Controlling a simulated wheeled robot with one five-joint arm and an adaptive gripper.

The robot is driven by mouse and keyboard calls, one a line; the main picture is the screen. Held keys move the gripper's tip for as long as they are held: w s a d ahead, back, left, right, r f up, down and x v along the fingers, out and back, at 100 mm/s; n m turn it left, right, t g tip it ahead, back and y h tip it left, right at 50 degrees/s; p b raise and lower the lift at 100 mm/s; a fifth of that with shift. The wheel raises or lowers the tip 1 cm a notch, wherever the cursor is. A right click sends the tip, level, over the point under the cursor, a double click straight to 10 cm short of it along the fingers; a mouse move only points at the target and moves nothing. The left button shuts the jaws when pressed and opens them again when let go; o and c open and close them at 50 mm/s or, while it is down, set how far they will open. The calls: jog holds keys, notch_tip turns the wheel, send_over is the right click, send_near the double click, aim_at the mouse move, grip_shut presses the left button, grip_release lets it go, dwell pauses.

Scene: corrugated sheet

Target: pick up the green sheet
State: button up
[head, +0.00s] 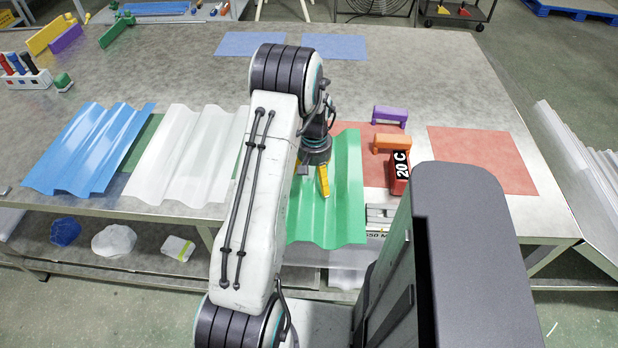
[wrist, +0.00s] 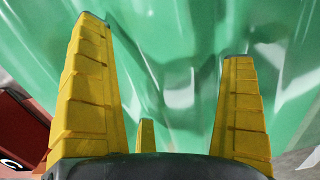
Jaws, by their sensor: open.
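The green corrugated sheet (head: 342,195) lies on the metal table near its front edge, partly hidden behind my arm. Its ribs run from back to front. My gripper (head: 316,182) is over the sheet, pointing down, with yellow fingers. In the wrist view the green sheet (wrist: 170,60) fills most of the picture. The fingers of my gripper (wrist: 170,100) are spread apart with green surface showing between them. I cannot tell whether the fingertips touch the sheet.
A white sheet (head: 188,155) and a blue sheet (head: 88,150) lie to the left. Right of the green sheet are a purple block (head: 390,114), an orange block (head: 391,142) and a red weight marked 20 C (head: 397,175). A red mat (head: 483,160) lies bare farther right.

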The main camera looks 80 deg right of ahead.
jog(key=shift+c, duration=0.2)
jog(key=c, duration=1.3)
